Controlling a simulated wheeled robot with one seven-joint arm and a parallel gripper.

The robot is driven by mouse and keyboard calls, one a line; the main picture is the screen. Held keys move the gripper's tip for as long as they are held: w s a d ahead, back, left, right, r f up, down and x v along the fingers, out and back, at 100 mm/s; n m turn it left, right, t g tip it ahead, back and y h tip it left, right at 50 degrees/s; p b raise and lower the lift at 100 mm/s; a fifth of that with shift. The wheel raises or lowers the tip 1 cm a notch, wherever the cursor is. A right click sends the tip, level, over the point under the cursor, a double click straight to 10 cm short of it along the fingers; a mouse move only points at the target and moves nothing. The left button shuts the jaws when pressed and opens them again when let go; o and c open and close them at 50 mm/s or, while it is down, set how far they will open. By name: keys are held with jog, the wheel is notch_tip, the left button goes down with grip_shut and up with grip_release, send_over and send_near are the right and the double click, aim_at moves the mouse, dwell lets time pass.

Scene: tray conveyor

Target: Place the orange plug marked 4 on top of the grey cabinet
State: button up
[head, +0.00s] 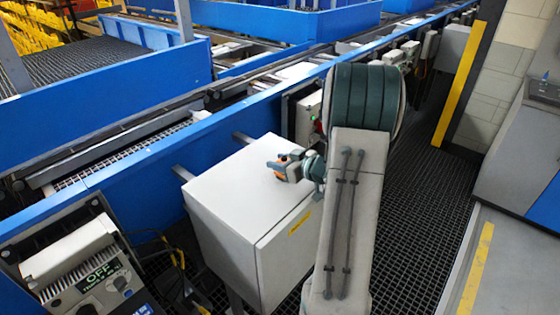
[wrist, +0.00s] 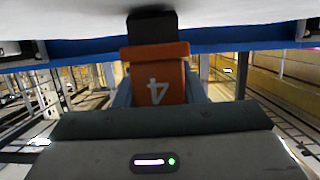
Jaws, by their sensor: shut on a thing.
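The orange plug marked 4 (wrist: 157,80) is between the fingers of my gripper (wrist: 158,95) in the wrist view, its 4 upside down and its black end (wrist: 152,27) pointing away from the wrist. In the head view a bit of the orange plug (head: 292,157) shows at my gripper (head: 284,168), which is shut on it. The grey cabinet (head: 225,205) stands in the middle of the head view, and my gripper is over the right back part of its top. I cannot tell whether the plug touches the top.
The cabinet top is otherwise bare. A blue conveyor wall (head: 140,165) runs behind the cabinet. A control box marked OFF (head: 90,265) stands at the lower left. A grey box with a green light (head: 309,118) is behind my arm. Dark grated floor (head: 420,225) lies at right.

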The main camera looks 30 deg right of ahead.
jog(key=shift+f, duration=0.15)
jog(key=o, duration=1.1)
jog(key=shift+c, duration=0.2)
